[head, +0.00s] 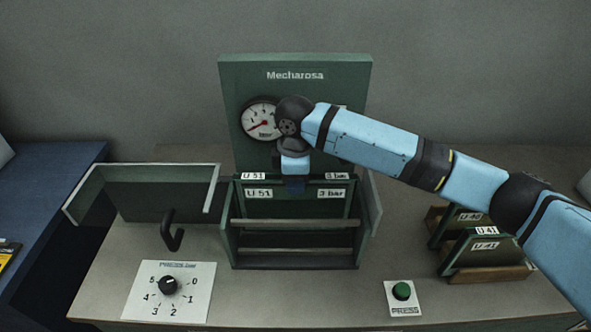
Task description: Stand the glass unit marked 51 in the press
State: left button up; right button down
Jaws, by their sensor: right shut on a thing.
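The glass unit marked U 51 (258,194) is dark, with a second label reading 3 bar. It stands roughly upright inside the green press (231,112), behind the press's front bars. My right gripper (295,185) is shut on the unit's top edge near its middle, reaching down from above. Its fingertips are small and partly hidden by my wrist. Whether the unit's lower edge rests on the press floor is hidden. My left gripper is not in view.
A pressure dial (168,286) and a green PRESS button (402,291) are in front. A gauge (262,120) is behind.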

aim_at(296, 196)
notch_tip(296, 196, down, 4)
jog(key=shift+f, duration=0.15)
dwell(0.3)
jog(key=shift+f, duration=0.1)
dwell(0.5)
jog(key=shift+f, duration=0.2)
jog(key=c, duration=0.9)
grip_release()
jog(key=shift+f, duration=0.15)
